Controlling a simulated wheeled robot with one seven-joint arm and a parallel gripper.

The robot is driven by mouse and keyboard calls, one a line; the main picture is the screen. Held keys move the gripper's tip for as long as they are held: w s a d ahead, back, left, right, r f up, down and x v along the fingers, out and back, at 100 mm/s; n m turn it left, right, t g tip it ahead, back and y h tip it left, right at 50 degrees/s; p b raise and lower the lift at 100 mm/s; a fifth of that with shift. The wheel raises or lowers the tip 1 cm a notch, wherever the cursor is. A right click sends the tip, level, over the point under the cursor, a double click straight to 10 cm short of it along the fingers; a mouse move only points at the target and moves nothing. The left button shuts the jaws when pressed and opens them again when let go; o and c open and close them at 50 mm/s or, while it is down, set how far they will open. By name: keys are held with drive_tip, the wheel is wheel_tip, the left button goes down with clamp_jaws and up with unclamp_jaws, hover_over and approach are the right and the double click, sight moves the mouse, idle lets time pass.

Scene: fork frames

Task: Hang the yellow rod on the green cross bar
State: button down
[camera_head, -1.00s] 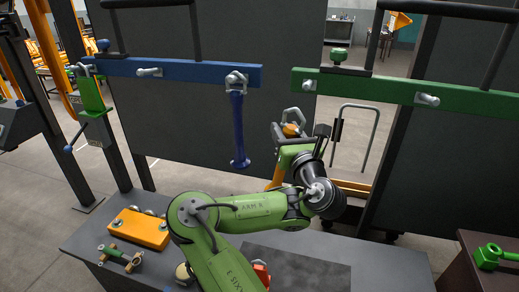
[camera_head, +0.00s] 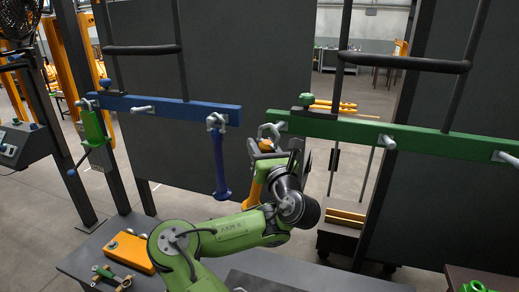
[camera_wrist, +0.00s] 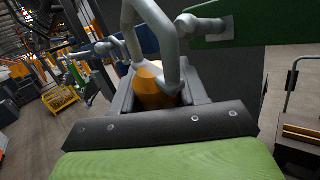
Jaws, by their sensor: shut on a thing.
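The yellow rod (camera_head: 252,190) hangs below my gripper (camera_head: 268,152), with its grey metal loop (camera_head: 266,131) above the jaws. My gripper is shut on the rod's upper part. In the wrist view the orange-yellow top of the rod (camera_wrist: 152,88) sits between the fingers. The green cross bar (camera_head: 340,130) runs from the middle to the right edge. The loop is beside the bar's left end, level with its left peg (camera_head: 283,126). In the wrist view this peg (camera_wrist: 198,23) overlaps the loop's right side; I cannot tell whether the loop is around it.
A blue bar (camera_head: 170,108) with a blue rod (camera_head: 220,170) hanging on it is just left of my gripper. The green bar has other pegs (camera_head: 388,143) further right. A dark panel (camera_head: 275,60) stands behind. A bench with an orange block (camera_head: 130,250) lies below.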

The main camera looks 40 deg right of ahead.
drive_tip(key=shift+w+d, duration=0.35)
drive_tip(key=shift+d, duration=0.1)
drive_tip(key=d, duration=0.1)
drive_tip(key=w+d+p, duration=0.1)
drive_tip(key=d, duration=0.1)
drive_tip(key=w+d, duration=0.1)
drive_tip(key=shift+d+f, duration=0.15)
drive_tip(key=shift+f, duration=0.65)
